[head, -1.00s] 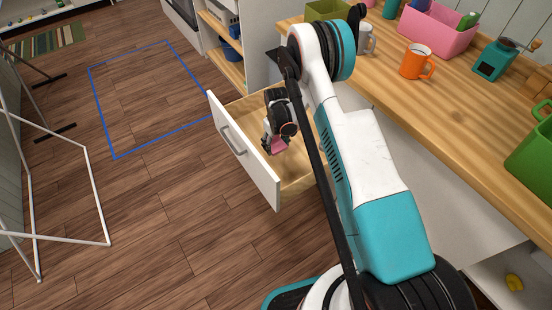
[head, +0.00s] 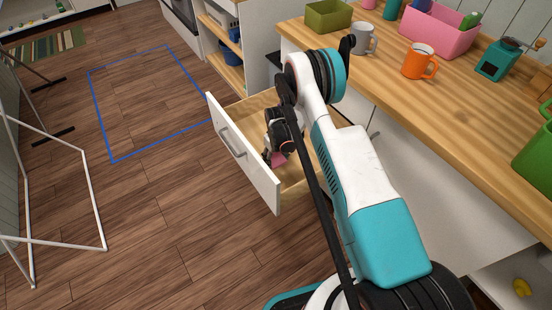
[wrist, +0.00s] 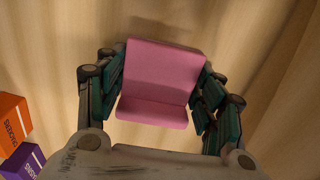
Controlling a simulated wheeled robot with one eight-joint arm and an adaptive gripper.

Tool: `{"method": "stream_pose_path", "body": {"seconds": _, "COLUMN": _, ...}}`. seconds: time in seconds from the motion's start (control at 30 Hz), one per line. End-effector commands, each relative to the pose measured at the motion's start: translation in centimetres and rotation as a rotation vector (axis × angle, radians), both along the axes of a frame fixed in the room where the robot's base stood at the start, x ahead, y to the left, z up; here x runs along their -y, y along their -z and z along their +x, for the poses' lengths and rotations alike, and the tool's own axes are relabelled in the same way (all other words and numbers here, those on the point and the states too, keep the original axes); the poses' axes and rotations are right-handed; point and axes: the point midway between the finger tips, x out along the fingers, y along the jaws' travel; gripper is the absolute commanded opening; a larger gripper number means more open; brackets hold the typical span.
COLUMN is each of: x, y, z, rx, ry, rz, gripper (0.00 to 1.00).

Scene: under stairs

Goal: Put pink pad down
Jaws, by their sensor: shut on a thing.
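The pink pad (wrist: 160,78) is between the two fingers of my gripper (wrist: 160,95) in the wrist view, with a finger against each side. My gripper is shut on it. In the head view my gripper (head: 278,155) reaches down into the open drawer (head: 242,158), and a small part of the pink pad (head: 279,160) shows below it. Wooden drawer surface lies beneath the pad in the wrist view. I cannot tell whether the pad touches the drawer floor.
An orange box (wrist: 13,122) and a purple box (wrist: 22,163) are at the left in the wrist view. The drawer front (head: 245,165) is a raised edge. The counter (head: 450,110) holds an orange mug (head: 418,62), a grey mug (head: 362,38) and bins.

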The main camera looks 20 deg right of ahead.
Motion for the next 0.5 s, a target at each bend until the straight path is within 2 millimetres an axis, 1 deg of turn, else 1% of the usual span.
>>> {"method": "stream_pose_path", "body": {"seconds": 0.37, "x": 0.0, "y": 1.2, "z": -0.1, "rx": -0.001, "ry": 0.000, "rz": 0.000, "gripper": 0.37}}
{"method": "stream_pose_path", "body": {"seconds": 0.4, "x": 0.0, "y": 1.4, "z": -0.1, "rx": -0.001, "ry": 0.000, "rz": 0.000, "gripper": 0.34}}
{"method": "stream_pose_path", "body": {"seconds": 0.43, "x": 0.0, "y": 1.4, "z": -0.1, "rx": -0.001, "ry": 0.000, "rz": 0.000, "gripper": 0.34}}
{"method": "stream_pose_path", "body": {"seconds": 0.47, "x": 0.0, "y": 1.4, "z": -0.1, "rx": -0.001, "ry": 0.000, "rz": 0.000, "gripper": 0.30}}
{"method": "stream_pose_path", "body": {"seconds": 0.5, "x": 0.0, "y": 1.5, "z": -0.1, "rx": -0.001, "ry": 0.000, "rz": 0.000, "gripper": 0.70}}
